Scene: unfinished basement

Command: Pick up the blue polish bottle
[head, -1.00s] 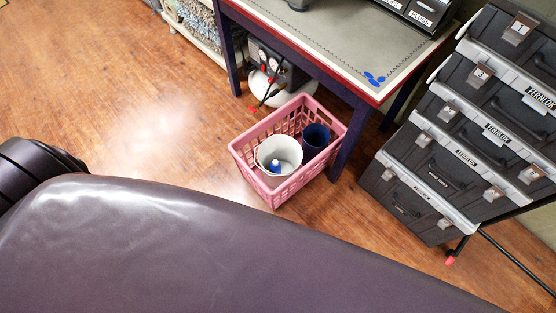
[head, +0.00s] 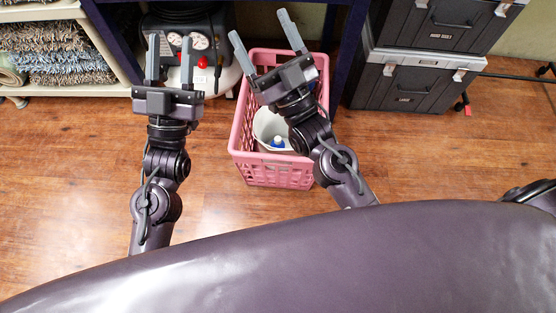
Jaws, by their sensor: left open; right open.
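The blue polish bottle (head: 278,142) stands inside a white bucket (head: 262,127), and only its blue and white top shows. The bucket sits in a pink basket (head: 240,160) on the floor. My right gripper (head: 265,38) is open and empty above the basket, its fingers pointing to the back, beyond the bottle. Its wrist hides the right part of the bucket and much of the basket. My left gripper (head: 169,60) is open and empty to the left of the basket, in front of the compressor.
A compressor (head: 205,72) stands behind my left gripper under the dark table (head: 345,55). Stacked black and grey tool cases (head: 400,85) stand at the right. A shelf with rolled rugs (head: 60,55) is at the left. The wooden floor (head: 440,155) in front is clear.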

